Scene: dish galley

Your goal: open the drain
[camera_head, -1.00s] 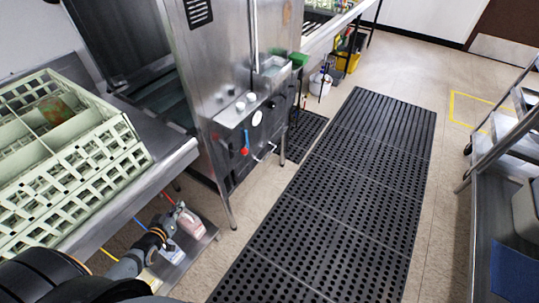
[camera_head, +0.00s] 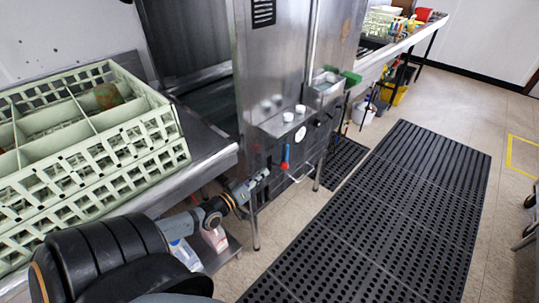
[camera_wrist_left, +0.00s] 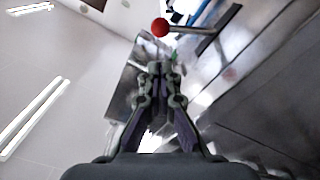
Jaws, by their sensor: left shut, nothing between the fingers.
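A lever with a red ball end (camera_head: 284,166) and a blue part above it sits low on the front of the steel dish machine (camera_head: 272,75). The red ball (camera_wrist_left: 160,27) also shows in the left wrist view, on a metal rod, just beyond my fingertips. My left gripper (camera_head: 264,174) is shut and empty, just left of the red ball in the head view. In the left wrist view my left gripper (camera_wrist_left: 160,68) shows its fingers together, with a visible gap to the ball. Nothing in view is labelled as the drain. My right gripper is out of view.
Pale green dish racks (camera_head: 90,150) stand on the steel counter (camera_head: 205,165) at left. Bottles (camera_head: 214,238) stand on a low shelf below. A black rubber mat (camera_head: 380,220) covers the floor at right. A small steel tray (camera_head: 325,90) juts from the machine.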

